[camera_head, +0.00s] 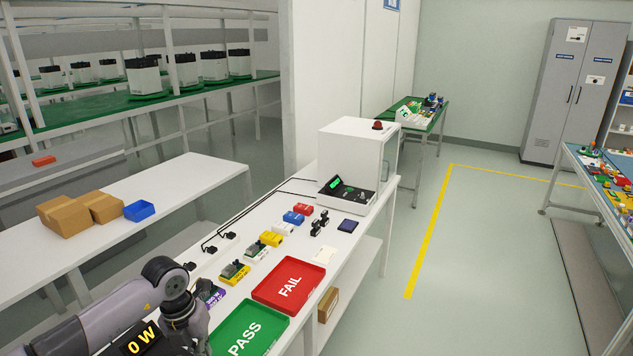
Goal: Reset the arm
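My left arm comes in from the lower left, over the near end of the white workbench (338,254). Its grey joints bend downward near the bottom edge, and its gripper fingers do not show. My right arm and its gripper are out of view. A green PASS tray (222,341) and a red FAIL tray (262,292) lie empty on the bench, right of my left arm. A black display reading "0 W" (140,338) shows at the bottom, beside my arm.
Several small coloured devices, including a yellow one (234,272), line the bench behind the trays. A white test machine (346,160) stands at its far end. Boxes (66,217) and a blue bin (139,210) sit on the left table. Open floor lies to the right.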

